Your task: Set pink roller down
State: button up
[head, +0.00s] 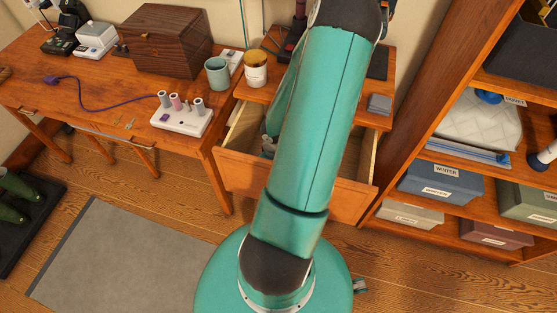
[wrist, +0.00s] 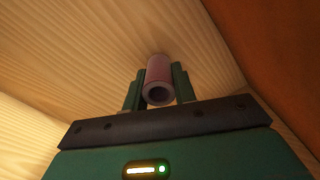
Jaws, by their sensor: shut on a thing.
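In the wrist view a pink roller (wrist: 159,69), a hollow tube with its open end towards the camera, sits between the two green fingers of my gripper (wrist: 157,84). The gripper is shut on it. Pale wood boards surround it, matching the inside of the open drawer (head: 353,203) in the head view. I cannot tell whether the roller touches the wood. In the head view my teal arm covers the middle of the drawer and hides the held roller.
The desk (head: 60,85) at left carries a wooden box (head: 165,42), a teal mug (head: 217,74) and a purple cable (head: 95,109). A candle jar (head: 256,70) stands above the drawer. Shelves with labelled boxes (head: 440,184) stand close at right. A grey mat (head: 125,255) lies on the floor.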

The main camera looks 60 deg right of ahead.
jog(key=shift+d, duration=0.7)
jog(key=shift+w+d+f, duration=0.1)
jog(key=shift+d+f, duration=0.1)
jog(key=shift+d, duration=0.4)
jog(key=shift+w+d+f, duration=0.1)
jog(key=shift+d+f, duration=0.1)
jog(key=shift+d, duration=0.35)
jog(key=shift+f, duration=0.15)
jog(key=shift+w+f, duration=0.1)
jog(key=shift+f, duration=0.05)
jog(key=o, duration=1)
jog(key=shift+c, duration=0.2)
notch_tip(320, 180, up, 8)
